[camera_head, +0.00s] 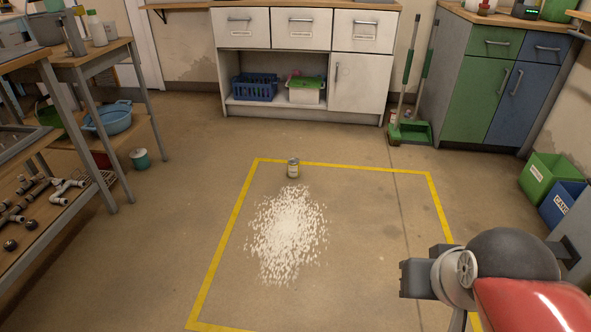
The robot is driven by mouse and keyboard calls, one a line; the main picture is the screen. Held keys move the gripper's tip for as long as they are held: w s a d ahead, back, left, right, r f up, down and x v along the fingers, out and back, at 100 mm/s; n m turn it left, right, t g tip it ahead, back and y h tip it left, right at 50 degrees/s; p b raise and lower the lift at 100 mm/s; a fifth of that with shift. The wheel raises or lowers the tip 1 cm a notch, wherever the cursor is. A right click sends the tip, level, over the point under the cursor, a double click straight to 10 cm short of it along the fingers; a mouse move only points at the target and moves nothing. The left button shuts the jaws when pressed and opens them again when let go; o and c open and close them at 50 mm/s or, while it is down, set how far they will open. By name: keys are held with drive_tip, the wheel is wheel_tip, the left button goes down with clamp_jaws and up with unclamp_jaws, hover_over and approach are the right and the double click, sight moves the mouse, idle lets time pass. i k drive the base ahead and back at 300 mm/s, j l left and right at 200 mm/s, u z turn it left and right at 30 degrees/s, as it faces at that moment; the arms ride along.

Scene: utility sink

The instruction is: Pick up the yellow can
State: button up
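A small can (293,168) stands upright on the floor, on or right beside the far line of the yellow floor marking. It looks yellowish with a pale label and a grey top; details are too small to read. My arm shows at the lower right, with a grey block-like end (417,279) pointing left. It is well to the right of the can, nearer the camera, and not touching it. I cannot make out fingertips or whether the gripper is open.
White grains (287,235) lie scattered on the floor just in front of the can. Green bin (545,172) and blue bin (561,203) stand at the right. A workbench (60,200) with pipes is at left, cabinets (300,60) at the back. Floor around the can is otherwise clear.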

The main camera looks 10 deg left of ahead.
sight(293, 164)
drive_tip(key=i+j, duration=0.35)
drive_tip(key=i, duration=0.2)
drive_tip(key=i+j, duration=0.35)
drive_tip(key=i, duration=0.2)
drive_tip(key=i+j, duration=0.35)
drive_tip(key=i, duration=0.15)
drive_tip(key=i+j, duration=0.35)
drive_tip(key=i, duration=0.2)
drive_tip(key=i+j, duration=0.4)
drive_tip(key=i, duration=0.15)
